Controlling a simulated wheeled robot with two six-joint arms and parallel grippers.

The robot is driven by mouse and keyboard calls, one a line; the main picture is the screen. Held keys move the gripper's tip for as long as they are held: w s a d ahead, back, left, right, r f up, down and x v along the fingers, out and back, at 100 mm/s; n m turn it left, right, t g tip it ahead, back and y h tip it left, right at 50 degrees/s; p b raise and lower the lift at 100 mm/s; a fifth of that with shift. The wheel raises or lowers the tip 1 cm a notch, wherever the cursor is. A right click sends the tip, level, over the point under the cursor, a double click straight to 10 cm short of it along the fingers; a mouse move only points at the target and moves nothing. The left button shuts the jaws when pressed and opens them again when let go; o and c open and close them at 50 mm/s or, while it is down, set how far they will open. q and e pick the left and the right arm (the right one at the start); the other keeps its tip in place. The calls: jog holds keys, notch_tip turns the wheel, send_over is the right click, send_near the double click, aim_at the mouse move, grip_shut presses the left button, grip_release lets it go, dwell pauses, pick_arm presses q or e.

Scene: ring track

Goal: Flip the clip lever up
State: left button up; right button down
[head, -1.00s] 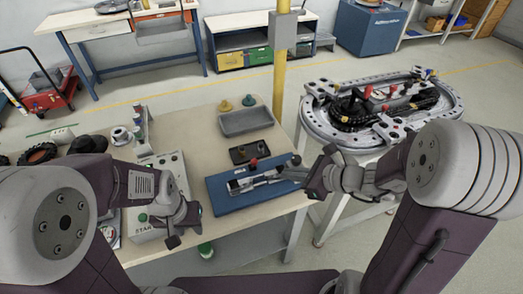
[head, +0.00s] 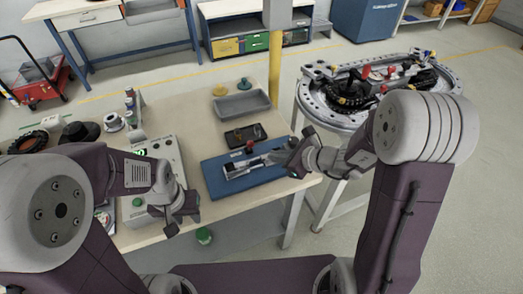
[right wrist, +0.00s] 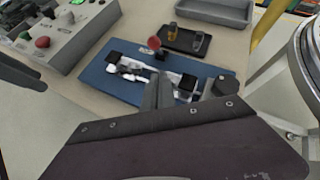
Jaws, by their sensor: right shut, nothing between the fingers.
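The clip (head: 243,169), a silver metal fixture with a red knob (head: 249,147) at its back edge, sits on a blue board (head: 217,182) on the table. In the right wrist view the clip (right wrist: 128,70) and red knob (right wrist: 154,43) lie just beyond my fingertips. The lever's exact angle is hard to tell. My right gripper (head: 276,157) is shut and empty, over the right part of the clip; the right wrist view shows its fingers (right wrist: 160,80) together. Whether they touch the metal is unclear. My left gripper (head: 178,212) hangs beside the control box, away from the clip.
A dark tray with small parts (head: 245,134) and a grey bin (head: 241,105) stand behind the board. A control box with buttons (head: 150,160) is to its left. The round ring track (head: 322,117) stands on a separate stand at right.

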aim_at(262, 163)
jog(key=shift+x, duration=1.2)
jog(key=shift+w+a+r+p, duration=0.2)
jog(key=shift+w+a, duration=0.2)
jog(key=shift+a, duration=0.05)
jog(key=shift+w+a+r+p, duration=0.2)
jog(key=shift+w+a, duration=0.15)
jog(key=shift+a, duration=0.15)
jog(key=shift+w+a, duration=0.4)
jog(key=shift+a, duration=0.15)
